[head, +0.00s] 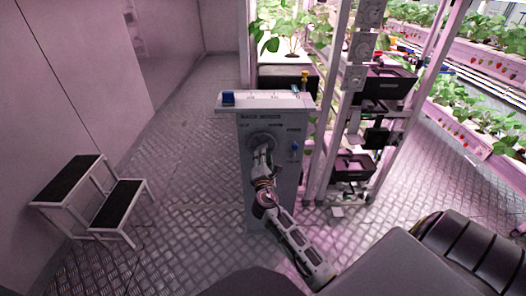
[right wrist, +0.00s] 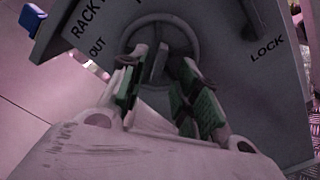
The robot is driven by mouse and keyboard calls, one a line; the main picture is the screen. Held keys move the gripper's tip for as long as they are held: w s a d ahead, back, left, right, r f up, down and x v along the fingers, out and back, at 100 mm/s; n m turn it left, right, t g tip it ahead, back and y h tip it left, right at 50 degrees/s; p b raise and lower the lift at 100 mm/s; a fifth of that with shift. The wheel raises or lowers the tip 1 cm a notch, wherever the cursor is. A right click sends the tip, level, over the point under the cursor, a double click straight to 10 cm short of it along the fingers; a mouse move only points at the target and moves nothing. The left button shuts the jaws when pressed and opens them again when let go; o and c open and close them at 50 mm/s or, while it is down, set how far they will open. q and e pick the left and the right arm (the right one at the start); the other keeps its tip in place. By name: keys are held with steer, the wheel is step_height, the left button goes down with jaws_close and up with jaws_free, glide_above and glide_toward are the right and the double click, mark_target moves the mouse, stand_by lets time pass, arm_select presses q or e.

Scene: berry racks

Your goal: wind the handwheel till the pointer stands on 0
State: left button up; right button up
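The handwheel (head: 262,138) is a grey ring on the front of a grey cabinet (head: 272,185). In the right wrist view the handwheel (right wrist: 163,18) faces me, with a grey bar or spoke across its middle. My right gripper (head: 262,156) is at the wheel. Its green-padded fingers (right wrist: 165,92) stand apart, one on each side of the bar; I cannot tell whether they touch it. Labels reading "RACK", "OUT" and "LOCK" show around the wheel. The pointer and its 0 mark cannot be made out. My left gripper is not in view.
A blue block (head: 228,98) sits on the cabinet top's left end. A small blue part (head: 294,147) is on the front, right of the wheel. Plant racks (head: 345,110) stand close on the right. A step stool (head: 95,200) stands left; the floor between is clear.

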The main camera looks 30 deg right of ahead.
mark_target(262, 146)
steer(key=shift+x, duration=2.4)
jaws_close()
